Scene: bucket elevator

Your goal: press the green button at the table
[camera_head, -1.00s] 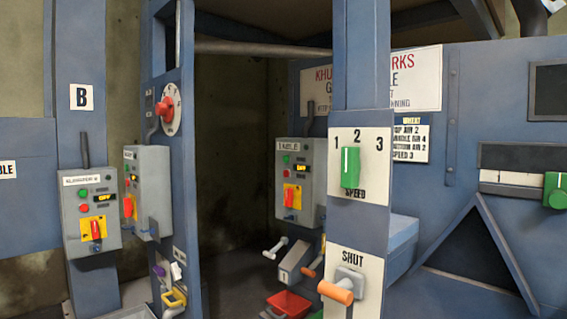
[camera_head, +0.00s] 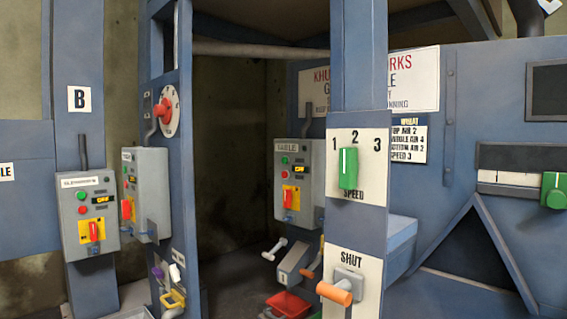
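A grey control box (camera_head: 299,182) stands on a blue post in the middle, left of the speed panel. Its label looks like "TABLE", but the small print is hard to read. A small green button (camera_head: 285,161) is at its upper left, with a red one just below. A lit yellow display is beside them, and a red switch on a yellow plate (camera_head: 291,197) is below. Neither of my grippers is in view, and nothing touches the green button.
Two similar boxes are at left, one on the B post (camera_head: 87,218) and one beside it (camera_head: 146,194). A post with a green speed knob (camera_head: 348,168) and an orange handle (camera_head: 334,294) stands in front, right of the middle box. A red bin (camera_head: 288,304) is low down.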

